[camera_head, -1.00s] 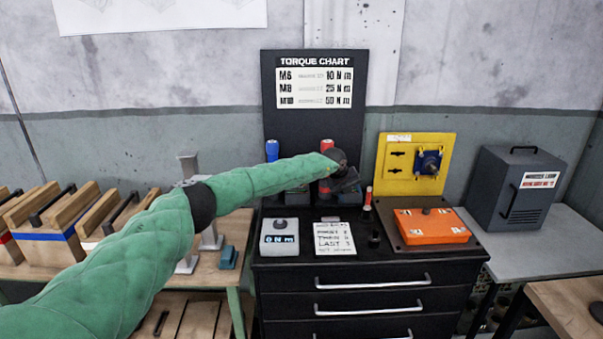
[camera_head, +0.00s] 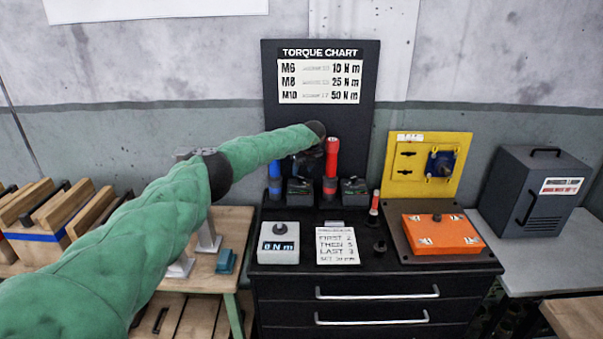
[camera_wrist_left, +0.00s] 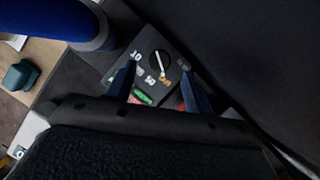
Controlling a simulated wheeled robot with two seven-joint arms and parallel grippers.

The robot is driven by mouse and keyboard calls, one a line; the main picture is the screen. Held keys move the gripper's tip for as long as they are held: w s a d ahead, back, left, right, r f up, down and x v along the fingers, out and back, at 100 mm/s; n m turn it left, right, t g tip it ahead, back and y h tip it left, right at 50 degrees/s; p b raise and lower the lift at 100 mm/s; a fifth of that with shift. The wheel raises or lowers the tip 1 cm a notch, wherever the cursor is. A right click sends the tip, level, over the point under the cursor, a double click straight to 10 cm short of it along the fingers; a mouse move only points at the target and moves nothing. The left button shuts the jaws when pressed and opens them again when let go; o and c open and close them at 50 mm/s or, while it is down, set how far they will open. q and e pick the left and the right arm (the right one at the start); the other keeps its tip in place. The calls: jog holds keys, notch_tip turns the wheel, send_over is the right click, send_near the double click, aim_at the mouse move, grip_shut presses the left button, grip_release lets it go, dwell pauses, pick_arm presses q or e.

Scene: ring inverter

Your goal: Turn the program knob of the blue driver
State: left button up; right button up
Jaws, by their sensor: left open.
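The blue driver (camera_head: 275,172) stands upright at the back left of the black cabinet top. Its blue body also fills the upper left of the left wrist view (camera_wrist_left: 62,18). Beside it is a dark program panel with a round black knob (camera_wrist_left: 159,64) with a white pointer line; printed marks, including 10 and 50, surround it. My left gripper (camera_wrist_left: 160,70) is open, its two dark blue fingers on either side of the knob in the wrist view; I cannot tell whether they touch it. In the head view the left gripper (camera_head: 308,158) hangs above the panel, partly hidden by my arm.
The red driver (camera_head: 331,165) stands just right of my gripper, with another dark panel (camera_head: 354,190) beside it. In front are a grey meter reading 0 N m (camera_head: 279,250), a note card (camera_head: 337,245) and an orange block (camera_head: 442,235). The torque chart (camera_head: 320,80) stands behind.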

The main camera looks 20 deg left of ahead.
aim_at(300, 177)
pick_arm(q)
jog(key=shift+x, duration=1.85)
pick_arm(e)
jog(key=shift+s+d+f, duration=0.15)
jog(key=shift+d+f, duration=0.1)
jog(key=shift+f, duration=0.6)
pick_arm(q)
jog(key=shift+s, duration=0.1)
jog(key=c, duration=1)
